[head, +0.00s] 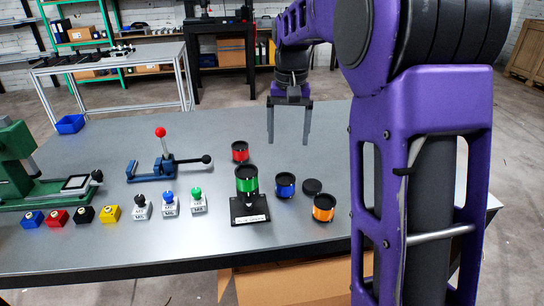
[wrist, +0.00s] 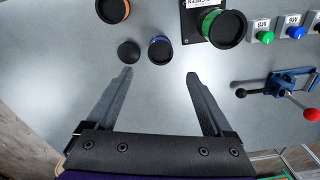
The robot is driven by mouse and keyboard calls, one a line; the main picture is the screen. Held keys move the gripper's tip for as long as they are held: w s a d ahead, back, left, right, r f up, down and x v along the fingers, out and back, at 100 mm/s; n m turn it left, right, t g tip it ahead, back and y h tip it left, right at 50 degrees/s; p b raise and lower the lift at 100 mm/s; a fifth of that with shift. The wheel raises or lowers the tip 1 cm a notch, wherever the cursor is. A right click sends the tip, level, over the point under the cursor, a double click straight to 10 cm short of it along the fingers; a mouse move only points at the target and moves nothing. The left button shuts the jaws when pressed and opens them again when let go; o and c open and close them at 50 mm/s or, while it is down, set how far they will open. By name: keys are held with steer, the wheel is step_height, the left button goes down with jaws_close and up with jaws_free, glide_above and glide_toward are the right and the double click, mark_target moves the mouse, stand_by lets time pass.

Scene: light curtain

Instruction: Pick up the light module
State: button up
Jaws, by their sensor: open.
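Several round light modules with black tops and coloured bands are on the grey table. A red one (head: 240,152) is at the back, a blue one (head: 285,185) to its right, and an orange one (head: 324,208) nearer the front. A green one (head: 247,180) sits upright on a black stand (head: 249,208). My gripper (head: 288,141) is open and empty, pointing down above the table behind the modules. In the wrist view, the blue module (wrist: 160,50) lies just beyond the open fingertips (wrist: 160,73). I cannot make out the red module there.
A black disc (head: 312,187) lies beside the blue module. Button boxes (head: 169,205), a blue toggle clamp (head: 166,166) with a red knob, and a green machine (head: 20,170) stand to the left. The table's back middle is fairly clear.

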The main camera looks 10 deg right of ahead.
steer(key=b, duration=0.1)
glide_above(286, 181)
step_height(286, 181, down, 10)
steer(key=shift+f, duration=0.2)
steer(key=shift+f+b, duration=0.65)
steer(key=shift+f, duration=2.3)
steer(key=c, duration=1)
